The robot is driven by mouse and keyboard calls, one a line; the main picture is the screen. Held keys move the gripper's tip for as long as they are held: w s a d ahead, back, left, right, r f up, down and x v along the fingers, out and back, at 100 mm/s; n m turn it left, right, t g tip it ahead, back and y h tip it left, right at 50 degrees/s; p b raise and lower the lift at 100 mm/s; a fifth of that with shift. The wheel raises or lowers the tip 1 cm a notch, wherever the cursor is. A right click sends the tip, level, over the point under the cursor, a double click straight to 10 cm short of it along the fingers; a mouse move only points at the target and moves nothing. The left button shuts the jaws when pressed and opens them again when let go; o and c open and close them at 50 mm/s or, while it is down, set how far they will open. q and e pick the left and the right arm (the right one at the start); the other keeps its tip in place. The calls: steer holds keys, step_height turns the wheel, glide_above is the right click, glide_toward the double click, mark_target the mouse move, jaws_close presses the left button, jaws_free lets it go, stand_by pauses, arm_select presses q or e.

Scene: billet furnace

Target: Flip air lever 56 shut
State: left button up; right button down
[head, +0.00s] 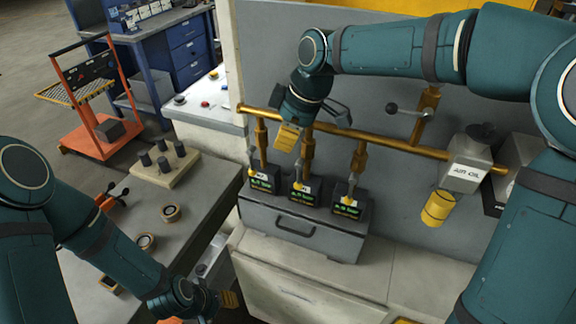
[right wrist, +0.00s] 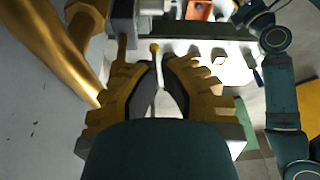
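Three brass valves stand in a row on a brass pipe, each above a black labelled box: left (head: 260,181), middle (head: 304,190) and right (head: 349,203). Small yellow-tipped levers hang at them; the label numbers are too small to read, so I cannot tell which is 56. My right gripper (head: 305,128) is in front of the pipe, above the middle box. In the right wrist view its fingers (right wrist: 159,64) are partly apart, with a yellow-tipped lever (right wrist: 154,47) beyond the gap; contact is unclear. My left gripper (head: 222,300) is low, beside the bench; its fingers are unclear.
A black-knobbed handle (head: 408,110) is on the pipe at right, near an "AIR OIL" unit (head: 468,172) with a yellow cup (head: 438,207). A bench (head: 190,215) with dark pegs and rings is at left.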

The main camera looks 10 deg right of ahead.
mark_target(298, 177)
steer(key=b+x, duration=0.2)
steer(key=x, duration=0.9)
steer(key=d, duration=0.1)
steer(key=s+d, duration=0.1)
steer(key=d, duration=0.1)
steer(key=shift+s+d+r, duration=0.15)
steer(key=shift+d+r, duration=0.25)
steer(key=shift+d+h+p, duration=0.1)
steer(key=shift+h+p, duration=0.2)
steer(key=shift+p, duration=0.2)
steer(key=shift+s+f+g+p, duration=0.1)
steer(key=shift+g+p, duration=0.3)
